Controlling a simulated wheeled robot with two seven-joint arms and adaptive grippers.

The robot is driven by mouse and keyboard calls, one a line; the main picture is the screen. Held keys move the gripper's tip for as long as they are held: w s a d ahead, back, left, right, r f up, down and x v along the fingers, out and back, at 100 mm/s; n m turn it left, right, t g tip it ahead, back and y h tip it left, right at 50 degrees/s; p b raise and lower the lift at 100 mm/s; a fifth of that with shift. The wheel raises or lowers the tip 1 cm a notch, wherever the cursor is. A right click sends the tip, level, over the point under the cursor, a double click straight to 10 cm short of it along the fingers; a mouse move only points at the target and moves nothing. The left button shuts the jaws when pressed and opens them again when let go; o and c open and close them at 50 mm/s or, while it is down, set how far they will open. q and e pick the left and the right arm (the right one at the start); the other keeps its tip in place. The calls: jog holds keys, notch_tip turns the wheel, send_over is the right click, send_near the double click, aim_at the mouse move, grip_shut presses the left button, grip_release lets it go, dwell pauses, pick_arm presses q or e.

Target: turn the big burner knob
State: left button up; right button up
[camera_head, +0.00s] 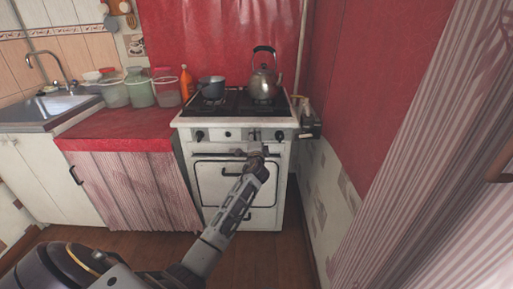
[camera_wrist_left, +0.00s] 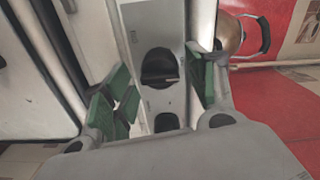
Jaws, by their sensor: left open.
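The white stove (camera_head: 238,217) has a front panel with dark knobs under its black cooktop. In the left wrist view a large black knob (camera_wrist_left: 159,67) shows on the pale panel, between the two finger pads. A smaller-looking dark knob (camera_wrist_left: 166,121) shows below it in that picture. My left gripper (camera_head: 257,150) is in front of the panel, right of its middle, and partly hides it. It also shows in the left wrist view (camera_wrist_left: 158,78), with green pads spread apart on either side of the large knob. I cannot tell whether a pad touches it. My right gripper is not in view.
A kettle (camera_head: 263,82) and a dark pot (camera_head: 212,87) stand on the cooktop. The oven door handle (camera_head: 217,200) lies below the panel. A red counter (camera_head: 120,128) with jars is at left. A wall closes off the right side.

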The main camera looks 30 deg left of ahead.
pick_arm(q)
jog(key=v, duration=1.2)
dwell(0.3)
